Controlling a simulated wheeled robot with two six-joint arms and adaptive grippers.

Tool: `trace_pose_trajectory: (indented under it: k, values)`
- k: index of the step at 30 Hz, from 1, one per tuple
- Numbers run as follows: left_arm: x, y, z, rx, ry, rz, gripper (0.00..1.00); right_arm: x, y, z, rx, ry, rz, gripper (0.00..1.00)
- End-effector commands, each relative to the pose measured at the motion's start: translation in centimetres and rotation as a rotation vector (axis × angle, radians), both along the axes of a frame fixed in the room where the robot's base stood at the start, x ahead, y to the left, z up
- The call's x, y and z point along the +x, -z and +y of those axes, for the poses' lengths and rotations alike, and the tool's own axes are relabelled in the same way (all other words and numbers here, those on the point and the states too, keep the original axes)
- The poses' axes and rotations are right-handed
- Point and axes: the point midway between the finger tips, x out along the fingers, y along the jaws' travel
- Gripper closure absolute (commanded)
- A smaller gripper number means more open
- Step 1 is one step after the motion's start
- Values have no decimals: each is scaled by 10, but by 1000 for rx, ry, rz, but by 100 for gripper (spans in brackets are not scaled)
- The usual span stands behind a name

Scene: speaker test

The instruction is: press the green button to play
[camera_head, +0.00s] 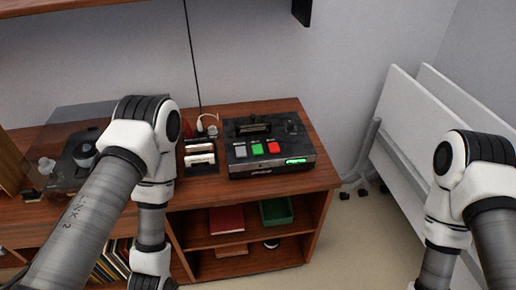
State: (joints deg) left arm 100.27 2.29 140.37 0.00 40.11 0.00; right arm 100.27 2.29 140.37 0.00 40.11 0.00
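The green button (257,149) is on the sloped top of a dark speaker test box (239,131). A grey button (240,152) is to its left and a red button (274,147) to its right. A green lit display (296,161) glows on the box's front face. The box stands on the right part of a wooden cabinet top. Nothing covers the buttons. My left arm reaches in left of the box and bends down in front of the cabinet. My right arm is at the far right, away from the cabinet. Both grippers are below the picture edge.
The wooden cabinet (312,180) has open shelves with a red book (227,219) and a green tray (276,211). Small white-topped devices (200,152) sit left of the box. A turntable (82,152) is partly behind my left arm. White folded panels (415,130) lean at right.

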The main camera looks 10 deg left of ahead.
Motion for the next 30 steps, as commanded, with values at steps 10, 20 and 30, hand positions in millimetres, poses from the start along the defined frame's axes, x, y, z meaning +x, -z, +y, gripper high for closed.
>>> trace_pose_trajectory:
  k: [10, 20, 30]
  values:
    - [0, 0, 0, 0, 0, 0, 100, 0, 0, 0, 0, 0, 0, 30]
    - [0, 0, 0, 0, 0, 0, 100, 0, 0, 0, 0, 0, 0, 30]
    - [0, 0, 0, 0, 0, 0, 100, 0, 0, 0, 0, 0, 0, 30]
